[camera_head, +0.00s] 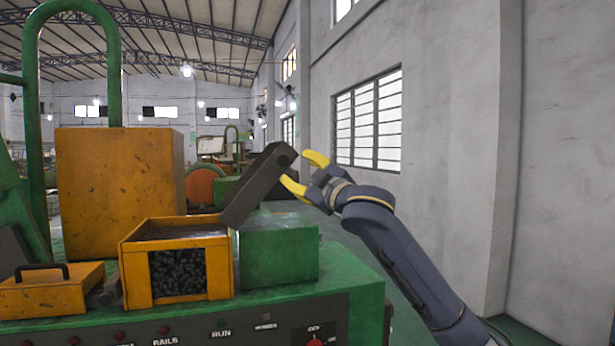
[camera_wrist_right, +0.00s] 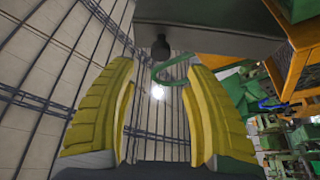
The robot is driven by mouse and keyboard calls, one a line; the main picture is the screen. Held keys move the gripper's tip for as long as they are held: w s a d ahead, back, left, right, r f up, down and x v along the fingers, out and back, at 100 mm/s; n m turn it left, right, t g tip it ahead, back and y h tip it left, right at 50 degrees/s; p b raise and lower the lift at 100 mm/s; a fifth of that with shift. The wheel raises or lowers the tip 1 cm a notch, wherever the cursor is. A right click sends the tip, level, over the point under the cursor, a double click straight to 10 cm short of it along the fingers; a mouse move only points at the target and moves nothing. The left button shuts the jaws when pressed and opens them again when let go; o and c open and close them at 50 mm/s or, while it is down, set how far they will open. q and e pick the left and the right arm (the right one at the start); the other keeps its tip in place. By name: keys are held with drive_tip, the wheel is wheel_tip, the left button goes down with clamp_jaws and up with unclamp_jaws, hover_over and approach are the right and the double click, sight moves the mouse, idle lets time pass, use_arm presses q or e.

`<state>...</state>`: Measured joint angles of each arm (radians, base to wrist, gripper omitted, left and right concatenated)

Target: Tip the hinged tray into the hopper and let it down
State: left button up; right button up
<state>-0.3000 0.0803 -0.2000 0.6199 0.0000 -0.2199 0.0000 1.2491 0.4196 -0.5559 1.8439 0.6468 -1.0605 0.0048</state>
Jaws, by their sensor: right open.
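The hinged tray (camera_head: 257,186) is a dark grey, long box, tilted steeply, its low end at the right rim of the hopper and its right end raised. The hopper (camera_head: 135,262) is an orange open box with a front window showing dark lumps (camera_head: 178,272). My right gripper (camera_head: 304,174) has yellow fingers, spread open, just right of the tray's raised end. In the right wrist view, the open fingers (camera_wrist_right: 160,95) have nothing between them, and the tray's grey underside (camera_wrist_right: 205,42) with a dark round knob (camera_wrist_right: 160,47) lies beyond the tips. My left gripper is not seen.
A green block (camera_head: 280,250) stands below the tray on the green machine bench. An orange lid with a black handle (camera_head: 50,290) lies left of the hopper, and a large orange box (camera_head: 115,190) stands behind.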

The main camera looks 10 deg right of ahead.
drive_tip(key=shift+v, duration=1.75)
